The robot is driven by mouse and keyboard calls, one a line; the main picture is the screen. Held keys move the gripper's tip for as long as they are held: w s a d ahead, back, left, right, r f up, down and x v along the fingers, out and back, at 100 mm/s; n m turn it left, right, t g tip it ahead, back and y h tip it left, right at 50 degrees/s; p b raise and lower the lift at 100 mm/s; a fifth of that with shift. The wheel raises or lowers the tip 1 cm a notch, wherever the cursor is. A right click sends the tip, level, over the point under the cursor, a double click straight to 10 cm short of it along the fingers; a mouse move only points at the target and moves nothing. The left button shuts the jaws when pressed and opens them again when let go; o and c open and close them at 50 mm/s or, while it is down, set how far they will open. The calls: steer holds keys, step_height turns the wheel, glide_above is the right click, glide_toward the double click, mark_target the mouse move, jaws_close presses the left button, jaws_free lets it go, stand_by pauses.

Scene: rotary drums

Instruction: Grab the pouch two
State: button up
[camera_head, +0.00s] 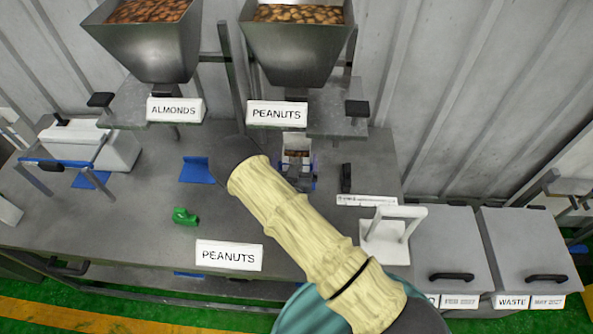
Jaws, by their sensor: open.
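A small whitish pouch (296,144) with brown nuts showing in it stands on the grey table below the peanuts hopper. No number shows on it, so I cannot tell whether it is pouch two. My gripper (297,170) is open, right at the near side of this pouch. My cream-sleeved arm crosses the middle of the view and hides part of the gripper. Whether the fingers touch the pouch is not clear. Bits of blue show beside the gripper.
The almonds hopper (150,42) and peanuts hopper (297,40) overhang the table (130,225). A blue bracket (197,170), a green piece (185,217), a black upright item (346,178) and a white handled object (388,236) stand around. Grey lidded bins (525,250) are at right.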

mark_target(297, 142)
steer(key=w+p, duration=0.2)
steer(key=w, duration=0.2)
steer(key=shift+d+r+p, duration=0.1)
steer(key=shift+d+p, duration=0.05)
steer(key=shift+p, duration=0.2)
steer(key=shift+w, duration=0.45)
steer(key=c, duration=1.6)
steer(key=shift+o, duration=0.2)
